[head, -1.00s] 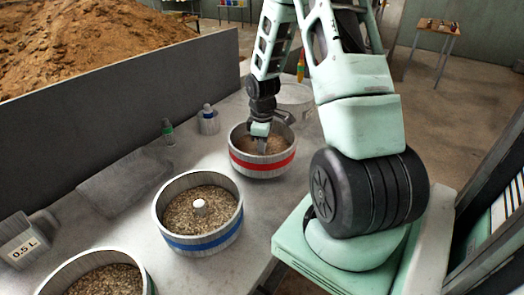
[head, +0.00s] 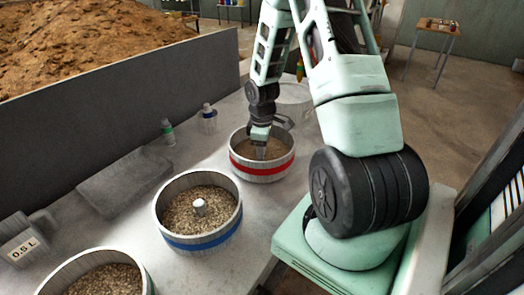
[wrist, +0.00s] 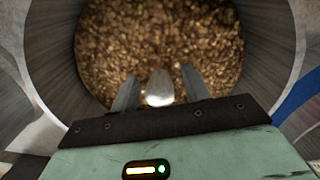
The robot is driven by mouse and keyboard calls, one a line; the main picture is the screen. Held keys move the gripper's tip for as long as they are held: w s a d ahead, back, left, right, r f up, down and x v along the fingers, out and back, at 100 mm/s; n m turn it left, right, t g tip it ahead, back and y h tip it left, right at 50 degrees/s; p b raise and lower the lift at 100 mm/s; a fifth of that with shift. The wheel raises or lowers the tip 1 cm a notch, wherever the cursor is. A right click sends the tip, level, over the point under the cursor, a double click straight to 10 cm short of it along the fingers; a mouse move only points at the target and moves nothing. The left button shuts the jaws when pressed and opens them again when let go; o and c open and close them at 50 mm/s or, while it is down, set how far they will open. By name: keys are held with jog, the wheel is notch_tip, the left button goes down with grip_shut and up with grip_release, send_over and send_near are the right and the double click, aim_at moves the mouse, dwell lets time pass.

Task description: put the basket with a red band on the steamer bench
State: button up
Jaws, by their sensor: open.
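The basket with a red band (head: 262,172) stands upright on the grey table, full of brown grain. My gripper (head: 261,152) reaches down inside its rim. In the wrist view, the two fingers of my gripper (wrist: 160,90) are apart, one on each side of a white knob (wrist: 160,86) at the middle of the grain. Whether the fingers touch the knob is not clear. In the head view my gripper hides the knob. I cannot tell which surface is the steamer bench.
A blue-banded basket (head: 197,241) with a white knob stands closer on the grey table (head: 140,223), with another grain basket (head: 95,258) at the lower left. Small bottles (head: 168,132), a grey slab (head: 123,182) and a 0.5 L jug (head: 22,240) lie along the wall.

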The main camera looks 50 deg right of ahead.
notch_tip(320, 180, up, 12)
jog(key=shift+f, duration=0.1)
jog(key=a+r+n, duration=0.1)
jog(key=a+r, duration=0.1)
jog(key=a, duration=1)
jog(key=a+r, duration=0.2)
jog(key=a, duration=1)
jog(key=s+a+r+n, duration=0.1)
jog(key=s+a+r, duration=0.1)
jog(key=s+a, duration=1.4)
jog(key=shift+s+a+r+y, duration=0.25)
jog(key=shift+s+y, duration=0.05)
jog(key=shift+s, duration=0.35)
